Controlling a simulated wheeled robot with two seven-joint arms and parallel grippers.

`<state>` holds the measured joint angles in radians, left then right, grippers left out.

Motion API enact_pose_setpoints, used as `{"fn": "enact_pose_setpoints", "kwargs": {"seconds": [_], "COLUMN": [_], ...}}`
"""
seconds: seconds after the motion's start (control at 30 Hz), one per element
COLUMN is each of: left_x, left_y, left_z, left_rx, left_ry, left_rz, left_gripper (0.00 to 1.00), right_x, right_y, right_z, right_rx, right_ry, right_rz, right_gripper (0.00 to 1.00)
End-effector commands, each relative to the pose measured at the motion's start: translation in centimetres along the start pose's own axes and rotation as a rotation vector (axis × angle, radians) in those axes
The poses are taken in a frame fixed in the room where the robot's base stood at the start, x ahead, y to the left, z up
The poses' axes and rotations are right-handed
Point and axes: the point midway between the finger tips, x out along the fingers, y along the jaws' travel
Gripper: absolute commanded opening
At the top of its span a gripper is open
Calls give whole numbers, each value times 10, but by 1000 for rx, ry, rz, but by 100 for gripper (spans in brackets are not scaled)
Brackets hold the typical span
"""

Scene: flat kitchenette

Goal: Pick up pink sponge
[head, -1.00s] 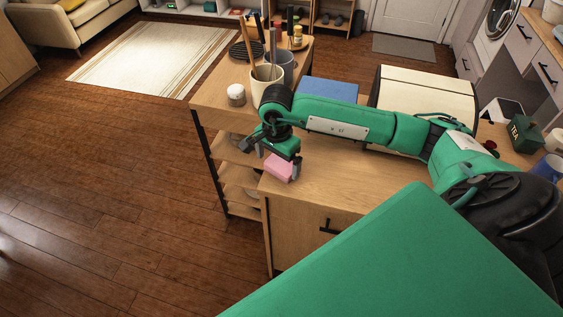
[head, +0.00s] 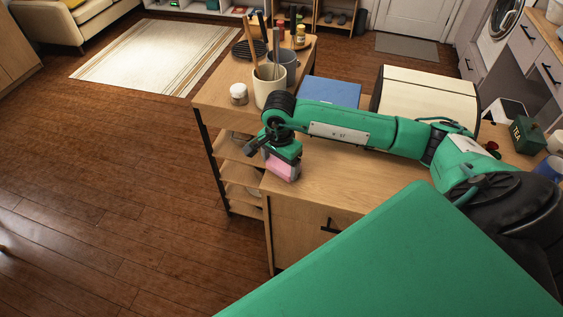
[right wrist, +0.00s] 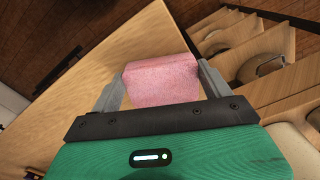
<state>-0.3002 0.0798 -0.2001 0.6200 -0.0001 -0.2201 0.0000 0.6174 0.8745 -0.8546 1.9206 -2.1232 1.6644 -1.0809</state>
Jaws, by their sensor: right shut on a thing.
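In the right wrist view the pink sponge (right wrist: 160,80) sits between the two grey fingers of my right gripper (right wrist: 160,88), with a finger against each side. The right gripper is shut on it. Whether the sponge still touches the counter I cannot tell. My left gripper is not in the frames.
The wooden counter (head: 350,185) is clear to the right of the sponge. A shelf unit beside it bears a cream utensil cup (head: 268,88) and a white-lidded jar (head: 239,94). A blue box (head: 330,92) and a cream bread bin (head: 425,95) stand behind my right arm.

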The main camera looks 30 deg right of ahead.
Motion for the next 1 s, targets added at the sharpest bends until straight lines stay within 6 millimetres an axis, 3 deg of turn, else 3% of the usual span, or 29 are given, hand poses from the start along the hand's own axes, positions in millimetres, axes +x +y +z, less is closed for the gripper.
{"fn": "enact_pose_setpoints", "kwargs": {"seconds": [0.27, 0.8, 1.0], "left_x": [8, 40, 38], "left_y": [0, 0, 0], "left_z": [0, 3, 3], "left_rx": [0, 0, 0], "left_ry": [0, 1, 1], "left_rz": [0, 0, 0], "left_gripper": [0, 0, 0], "right_x": [-24, -165, -190], "right_y": [-1, -1, 0], "right_z": [-1, 0, 0], "right_rx": [0, 0, 0], "right_ry": [2, 2, 1], "right_rz": [-5, -6, -3], "right_gripper": [56, 56, 56]}}
